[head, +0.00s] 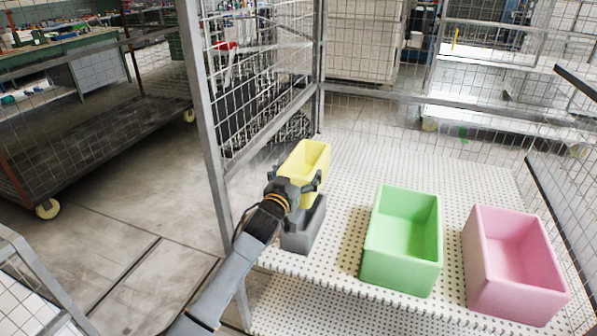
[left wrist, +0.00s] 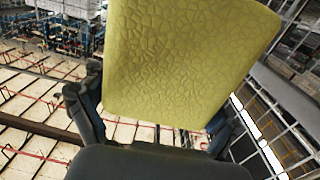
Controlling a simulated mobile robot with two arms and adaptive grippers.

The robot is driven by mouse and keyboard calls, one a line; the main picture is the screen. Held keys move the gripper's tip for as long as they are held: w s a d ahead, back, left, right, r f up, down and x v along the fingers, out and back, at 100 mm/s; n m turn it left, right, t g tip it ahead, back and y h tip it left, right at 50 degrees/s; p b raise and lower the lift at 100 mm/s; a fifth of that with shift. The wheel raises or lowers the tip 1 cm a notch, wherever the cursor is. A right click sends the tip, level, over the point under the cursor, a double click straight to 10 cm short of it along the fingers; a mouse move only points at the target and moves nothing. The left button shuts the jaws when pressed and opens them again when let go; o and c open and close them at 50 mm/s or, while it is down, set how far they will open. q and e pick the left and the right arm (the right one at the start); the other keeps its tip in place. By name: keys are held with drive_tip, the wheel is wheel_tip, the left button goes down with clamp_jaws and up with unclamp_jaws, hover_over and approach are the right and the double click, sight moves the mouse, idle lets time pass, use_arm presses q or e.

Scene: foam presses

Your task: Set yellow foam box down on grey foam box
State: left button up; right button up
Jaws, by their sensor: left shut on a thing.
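The yellow foam box (head: 314,160) is in the grasp of my left gripper (head: 296,182), whose fingers lie on either side of it. The box also fills the upper middle of the left wrist view (left wrist: 180,60), with the gripper's fingers (left wrist: 150,120) at both sides of its lower part. The grey foam box (head: 302,236) stands on the white perforated shelf, directly below and nearer than the yellow box in the head view. My gripper hides part of both boxes, so I cannot tell whether they touch. My right gripper is not in view.
A green foam box (head: 402,240) and a pink foam box (head: 513,264) stand open on the perforated shelf (head: 440,170) to the right. A grey post (head: 205,130) and wire mesh panel border the shelf on the left. Bare shelf lies behind the boxes.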

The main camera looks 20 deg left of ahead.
use_arm(q)
drive_tip(key=shift+s+r+p, duration=0.1)
drive_tip(key=shift+s+p, duration=0.05)
drive_tip(key=shift+p, duration=0.2)
wheel_tip(320, 180, down, 5)
drive_tip(key=b, duration=0.4)
drive_tip(key=shift+f+b, duration=1)
drive_tip(key=shift+f, duration=0.85)
drive_tip(key=o, duration=0.8)
